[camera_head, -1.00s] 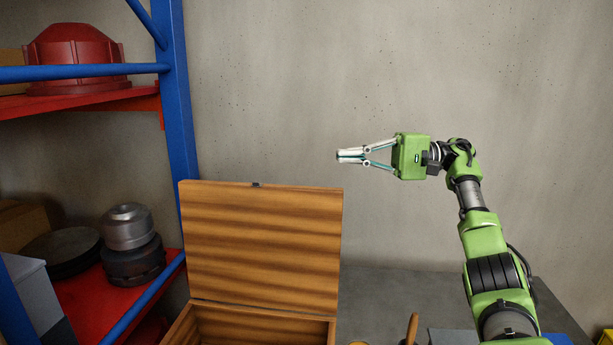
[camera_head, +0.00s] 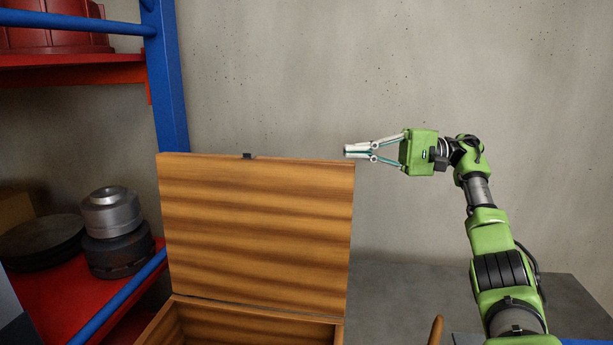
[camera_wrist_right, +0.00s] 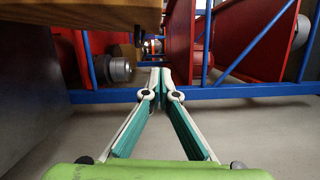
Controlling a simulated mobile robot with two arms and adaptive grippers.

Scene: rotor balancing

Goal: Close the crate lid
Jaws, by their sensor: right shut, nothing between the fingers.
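The wooden crate (camera_head: 250,334) stands at the bottom of the head view, cut off by the lower edge. Its lid (camera_head: 255,228) is open and stands upright, with a small dark latch (camera_head: 247,156) at its top edge. My right gripper (camera_head: 347,152) is shut and empty. In the head view its tips point left, near the lid's top right corner; I cannot tell whether they touch it. In the right wrist view the closed fingers (camera_wrist_right: 160,72) point ahead, with a wooden edge (camera_wrist_right: 85,14) at the upper left. My left gripper is not in view.
A blue and red shelf (camera_head: 168,90) stands at the left, holding metal parts (camera_head: 112,212) and a dark disc (camera_head: 42,238). A grey table surface (camera_head: 410,290) lies right of the crate. A wooden handle (camera_head: 436,330) rises at its front.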

